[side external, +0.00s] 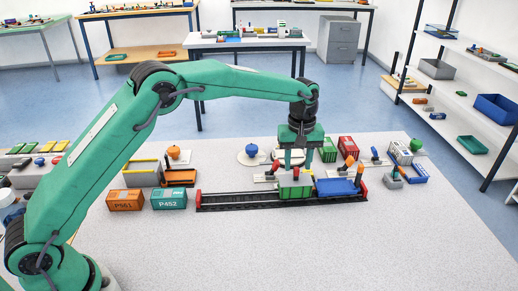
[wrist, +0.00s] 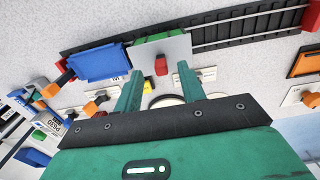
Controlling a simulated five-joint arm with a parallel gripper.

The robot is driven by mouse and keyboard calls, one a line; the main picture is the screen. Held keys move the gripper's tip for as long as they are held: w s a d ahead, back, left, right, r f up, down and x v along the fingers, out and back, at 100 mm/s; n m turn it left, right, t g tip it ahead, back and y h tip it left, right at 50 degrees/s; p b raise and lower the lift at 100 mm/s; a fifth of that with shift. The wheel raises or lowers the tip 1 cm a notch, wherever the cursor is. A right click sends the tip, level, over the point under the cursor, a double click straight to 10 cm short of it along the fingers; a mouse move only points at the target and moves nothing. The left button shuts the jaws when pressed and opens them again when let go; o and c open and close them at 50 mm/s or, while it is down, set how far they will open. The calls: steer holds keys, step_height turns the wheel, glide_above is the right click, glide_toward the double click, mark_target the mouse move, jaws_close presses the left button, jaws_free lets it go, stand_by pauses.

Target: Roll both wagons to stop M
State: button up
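A black rail track (side external: 240,202) runs across the table between red end blocks. On its right part stand a green wagon (side external: 289,191) and, to its right, a blue wagon (side external: 335,188). In the wrist view the blue wagon (wrist: 100,65) has an orange knob at its outer end. The green wagon (wrist: 152,37) has a grey plate with a red knob (wrist: 161,66). My gripper (side external: 295,167) is low over the green wagon. In the wrist view my gripper (wrist: 165,76) has its fingers apart, on either side of the red knob. I cannot tell if they touch it. Stop letters are unreadable.
Orange container P561 (side external: 125,200) and teal container P452 (side external: 169,198) stand left of the track. White plates with levers line its far side. Green (side external: 328,150) and red (side external: 348,147) containers stand behind. The table in front of the track is clear.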

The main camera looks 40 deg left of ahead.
steer(key=shift+r, duration=2.4)
steer(key=shift+s+a+r, duration=0.2)
steer(key=shift+r, duration=0.2)
steer(key=s+a+r+m+t, duration=0.1)
steer(key=s+a+r+m, duration=0.1)
steer(key=s+a+r, duration=0.5)
steer(key=s+a+r+m+t, duration=0.25)
steer(key=s+r, duration=0.35)
steer(key=s, duration=0.3)
steer(key=s+a+f+m+t, duration=0.1)
steer(key=s+a+f+m, duration=0.1)
steer(key=s, duration=0.7)
steer(key=s+a+f+m+t, duration=0.1)
steer(key=s+a+f+m, duration=0.1)
steer(key=s, duration=0.8)
steer(key=shift+a+f, duration=0.35)
steer(key=shift+a, duration=0.05)
